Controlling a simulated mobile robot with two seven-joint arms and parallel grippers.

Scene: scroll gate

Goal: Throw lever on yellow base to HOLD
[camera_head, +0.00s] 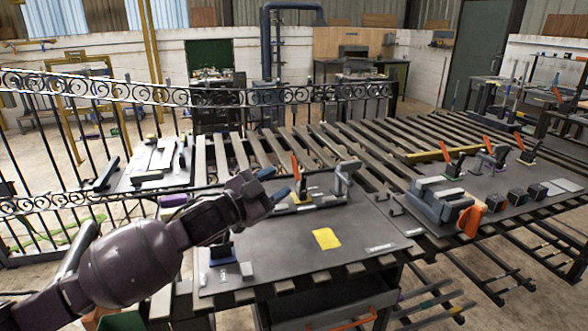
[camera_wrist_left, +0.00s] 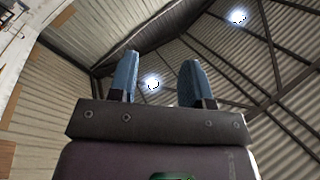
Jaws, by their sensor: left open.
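An orange-handled lever (camera_head: 296,167) stands upright near the back of the dark worktable (camera_head: 285,245). A small yellowish part (camera_head: 303,208) shows low by its foot, partly hidden behind my gripper; I cannot read any HOLD mark. My right gripper is not in view.
A yellow square (camera_head: 326,239) lies flat on the table. A small dark upright piece on a blue base (camera_head: 220,251) stands at the left. A grey bracket (camera_head: 345,177) stands right of the lever. A second table (camera_head: 500,207) holds clamps and orange levers. A scrolled iron gate (camera_head: 180,97) stands behind.

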